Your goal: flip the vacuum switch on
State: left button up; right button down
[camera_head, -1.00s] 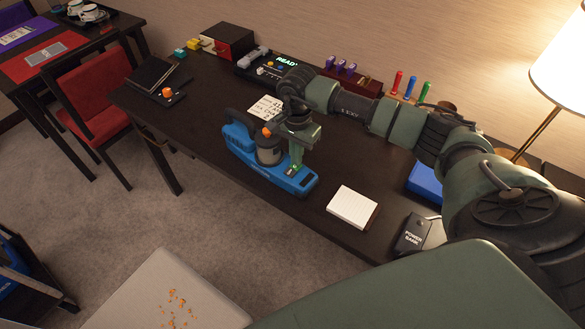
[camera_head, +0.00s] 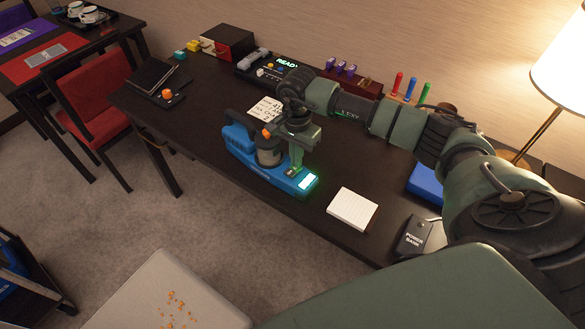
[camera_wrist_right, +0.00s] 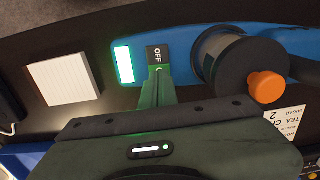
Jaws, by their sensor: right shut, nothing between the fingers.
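The blue vacuum (camera_head: 237,140) lies on the dark desk, with a grey canister and an orange knob (camera_wrist_right: 267,87). A panel at its right end (camera_head: 307,181) glows bright white-green; it also shows in the right wrist view (camera_wrist_right: 124,64). Beside the panel is a small black switch (camera_wrist_right: 158,53), its visible label reading "OFF". My right gripper (camera_head: 293,171) is shut and empty, its fingertips (camera_wrist_right: 158,74) down at the edge of the switch. I cannot tell whether they touch it. My left gripper is not in view.
A notepad (camera_head: 352,209) and a power bank (camera_head: 413,236) lie to the right of the vacuum. A written card (camera_head: 264,109) lies behind it. A lamp (camera_head: 560,70) stands at the right.

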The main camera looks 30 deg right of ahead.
notch_tip(320, 180, up, 6)
jog(key=p, duration=0.3)
dwell(0.3)
jog(key=shift+r, duration=0.1)
